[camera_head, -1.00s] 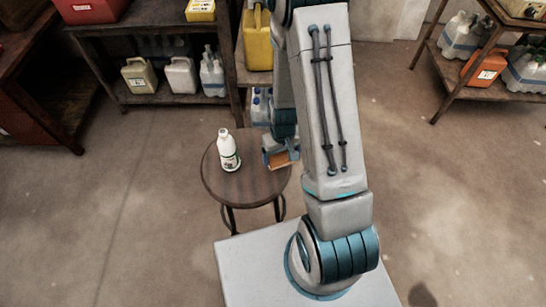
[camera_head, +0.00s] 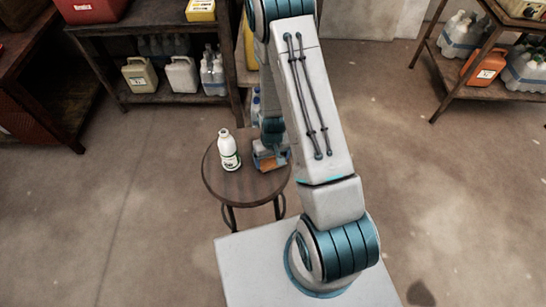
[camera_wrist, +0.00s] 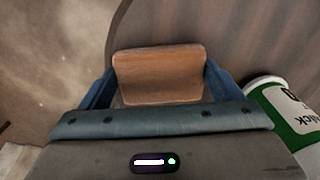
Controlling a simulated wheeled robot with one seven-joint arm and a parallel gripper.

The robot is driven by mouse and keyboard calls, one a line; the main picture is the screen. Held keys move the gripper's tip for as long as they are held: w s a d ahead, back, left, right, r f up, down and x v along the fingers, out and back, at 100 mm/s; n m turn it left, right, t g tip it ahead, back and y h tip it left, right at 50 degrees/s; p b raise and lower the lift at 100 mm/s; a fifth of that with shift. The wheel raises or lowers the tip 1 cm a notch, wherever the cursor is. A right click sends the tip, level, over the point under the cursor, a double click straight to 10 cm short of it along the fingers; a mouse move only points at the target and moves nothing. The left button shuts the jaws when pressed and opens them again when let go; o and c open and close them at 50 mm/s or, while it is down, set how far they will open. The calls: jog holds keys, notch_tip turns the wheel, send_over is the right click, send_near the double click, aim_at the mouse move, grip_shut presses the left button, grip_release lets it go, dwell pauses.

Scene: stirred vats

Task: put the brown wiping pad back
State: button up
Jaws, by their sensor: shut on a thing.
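The brown wiping pad (camera_wrist: 160,75) is held between the two blue fingers of my gripper (camera_wrist: 158,88) in the wrist view. In the head view the pad (camera_head: 267,165) shows at the right part of the round stool top (camera_head: 232,187), with my gripper (camera_head: 268,158) around it. I cannot tell whether the pad touches the stool top. A white bottle with a green label (camera_head: 228,150) stands upright on the stool, left of my gripper. In the wrist view the bottle (camera_wrist: 285,112) is close at the right.
Shelves with jugs (camera_head: 183,75) stand behind at the left. Another rack with an orange container (camera_head: 488,66) stands at the far right. The front and left of the stool top are clear, and the floor around is open.

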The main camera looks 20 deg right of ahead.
jog(key=shift+f, duration=0.1)
jog(key=shift+f, duration=0.15)
jog(key=o, duration=0.8)
notch_tip(320, 180, up, 13)
jog(key=b, duration=0.1)
notch_tip(320, 180, up, 14)
jog(key=t, duration=0.2)
send_over(272, 160)
jog(key=s, duration=0.4)
jog(key=s+r+m+t, duration=0.1)
jog(key=s+r, duration=0.9)
jog(key=shift+d+r, duration=0.15)
